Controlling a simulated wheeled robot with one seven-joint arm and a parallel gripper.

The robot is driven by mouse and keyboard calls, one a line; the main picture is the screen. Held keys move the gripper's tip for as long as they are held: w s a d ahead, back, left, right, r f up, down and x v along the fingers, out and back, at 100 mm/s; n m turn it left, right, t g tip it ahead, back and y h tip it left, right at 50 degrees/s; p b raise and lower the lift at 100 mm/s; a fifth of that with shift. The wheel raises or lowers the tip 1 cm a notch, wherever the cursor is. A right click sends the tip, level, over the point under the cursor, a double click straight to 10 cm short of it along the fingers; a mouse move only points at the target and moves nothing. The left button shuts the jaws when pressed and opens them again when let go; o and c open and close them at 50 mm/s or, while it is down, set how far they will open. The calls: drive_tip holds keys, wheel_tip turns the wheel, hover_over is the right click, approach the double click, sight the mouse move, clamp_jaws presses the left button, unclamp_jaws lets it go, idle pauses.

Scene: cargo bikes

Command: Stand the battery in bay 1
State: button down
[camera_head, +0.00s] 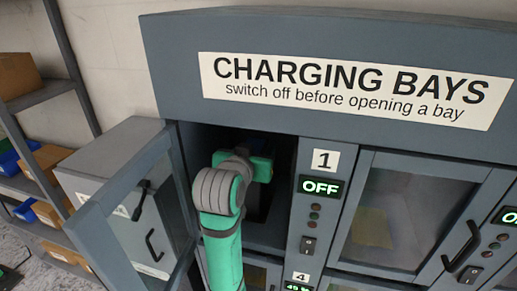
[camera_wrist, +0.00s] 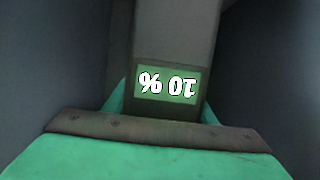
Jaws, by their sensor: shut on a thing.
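Bay 1 (camera_head: 272,236) is open. The label beside it reads 1, and its display (camera_head: 320,187) reads OFF. My green arm reaches through the opening, and the front of my gripper is inside the bay, hidden in the head view. In the wrist view my gripper (camera_wrist: 160,108) is shut on the battery (camera_wrist: 172,32), a grey block whose small green screen shows 10 % upside down. The dark bay interior surrounds it. I cannot tell whether the battery's base touches the bay floor.
The glass door (camera_head: 133,215) of bay 1 stands swung open to the left, close to my arm. A second bay with a closed glass door (camera_head: 400,215) is to the right. A bay labelled 4 lies below. A shelf (camera_head: 40,98) with boxes stands at far left.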

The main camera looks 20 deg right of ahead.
drive_tip(key=c, duration=0.8)
unclamp_jaws()
drive_tip(key=shift+a, duration=0.15)
drive_tip(key=shift+s+r, duration=0.15)
drive_tip(key=shift+r, duration=0.05)
drive_tip(key=v, duration=1.1)
drive_tip(key=shift+s+a+r, duration=0.15)
drive_tip(key=shift+s+r, duration=0.05)
drive_tip(key=shift+s, duration=0.1)
